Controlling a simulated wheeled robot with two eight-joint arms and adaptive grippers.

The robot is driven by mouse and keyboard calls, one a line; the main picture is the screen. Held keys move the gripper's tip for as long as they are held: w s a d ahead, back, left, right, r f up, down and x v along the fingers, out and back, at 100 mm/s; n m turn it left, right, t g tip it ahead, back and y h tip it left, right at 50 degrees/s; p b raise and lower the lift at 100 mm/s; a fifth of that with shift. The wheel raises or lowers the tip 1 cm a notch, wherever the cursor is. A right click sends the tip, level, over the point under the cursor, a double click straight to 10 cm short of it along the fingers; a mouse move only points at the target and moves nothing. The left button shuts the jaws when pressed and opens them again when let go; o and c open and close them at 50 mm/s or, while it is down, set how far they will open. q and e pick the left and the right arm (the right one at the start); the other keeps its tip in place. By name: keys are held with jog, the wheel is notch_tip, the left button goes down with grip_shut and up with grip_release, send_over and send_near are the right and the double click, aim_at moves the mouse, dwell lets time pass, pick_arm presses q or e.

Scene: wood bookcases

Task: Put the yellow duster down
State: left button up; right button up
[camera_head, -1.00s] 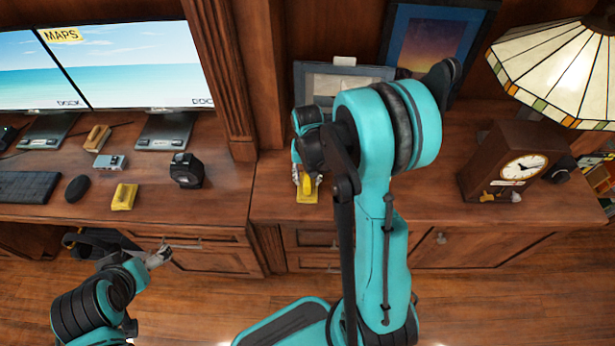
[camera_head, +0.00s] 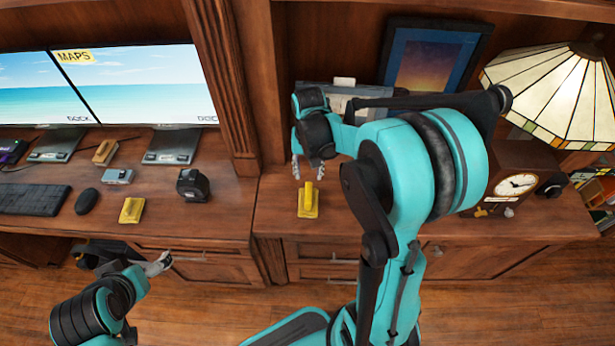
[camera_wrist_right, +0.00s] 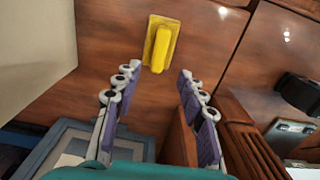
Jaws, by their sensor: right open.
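The yellow duster (camera_head: 308,200) lies on the wooden counter just right of the upright post, near the front edge. It also shows in the right wrist view (camera_wrist_right: 160,45), beyond the fingertips with its handle up. My right gripper (camera_head: 308,172) is open and empty, just behind and above the duster. In the right wrist view its two fingers (camera_wrist_right: 155,75) are spread apart, with a gap to the duster. My left gripper (camera_head: 159,263) is low in front of the left desk, away from the duster; its jaw opening is too small to judge.
Another yellow block-like item (camera_head: 132,210) lies on the left desk by a black tape dispenser (camera_head: 192,185). A wooden post (camera_head: 228,90) divides the counters. A picture frame (camera_head: 432,58) stands behind my right arm; a clock (camera_head: 515,183) and lamp (camera_head: 550,90) stand at right.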

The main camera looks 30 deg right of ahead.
jog(key=s+a+r+n+t, duration=0.6)
jog(key=s+a+r+t, duration=0.1)
jog(key=s+a+r, duration=0.2)
jog(key=shift+s+a+r, duration=0.25)
jog(key=shift+s+a, duration=0.55)
jog(key=shift+s, duration=0.2)
